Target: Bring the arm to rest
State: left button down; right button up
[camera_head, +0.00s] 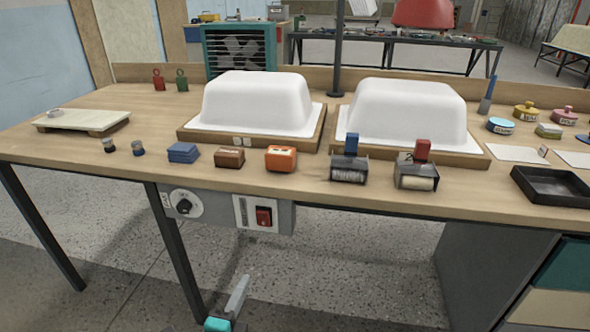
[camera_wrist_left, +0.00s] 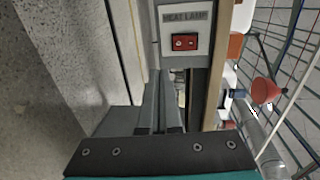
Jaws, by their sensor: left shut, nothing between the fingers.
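My left gripper (camera_head: 240,284) is low at the bottom of the head view, in front of the workbench (camera_head: 75,150) and below its top. Its fingers are shut with nothing between them, and it touches nothing that I can see. In the left wrist view the closed grey fingers (camera_wrist_left: 160,80) point toward the underside of the bench, near the heat lamp switch box (camera_wrist_left: 185,40). My right gripper is in neither view.
The switch box (camera_head: 230,210) hangs under the bench's front edge, with a dial and a red switch. Two white tub shells (camera_head: 257,100) (camera_head: 405,110) stand on the bench. Blocks, rollers and a black tray (camera_head: 550,187) line its front. The floor (camera_head: 330,265) around the gripper is open.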

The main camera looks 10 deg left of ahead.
pick_arm(q)
jog(key=s+a+f+n+g+p, duration=0.1)
jog(key=s+f+n+g+p, duration=0.3)
jog(key=f, duration=0.6)
jog(key=s+a+f+n+g+p, duration=0.2)
jog(key=s+f+n+g+p, duration=0.15)
jog(key=s+f, duration=0.45)
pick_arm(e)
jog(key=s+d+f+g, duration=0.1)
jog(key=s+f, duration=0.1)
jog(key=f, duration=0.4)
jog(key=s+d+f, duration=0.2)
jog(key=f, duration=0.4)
pick_arm(q)
jog(key=s+a+f+n+g+p, duration=0.2)
jog(key=s+f+n+g, duration=0.1)
jog(key=s, duration=0.6)
jog(key=s+a+f+n+g+y+p, duration=0.1)
jog(key=s+f+n, duration=0.4)
jog(key=s, duration=0.5)
jog(key=shift+s+a+f+n+g+p, duration=0.15)
jog(key=shift+a+f+n+g+p, duration=0.4)
jog(key=shift+g, duration=0.7)
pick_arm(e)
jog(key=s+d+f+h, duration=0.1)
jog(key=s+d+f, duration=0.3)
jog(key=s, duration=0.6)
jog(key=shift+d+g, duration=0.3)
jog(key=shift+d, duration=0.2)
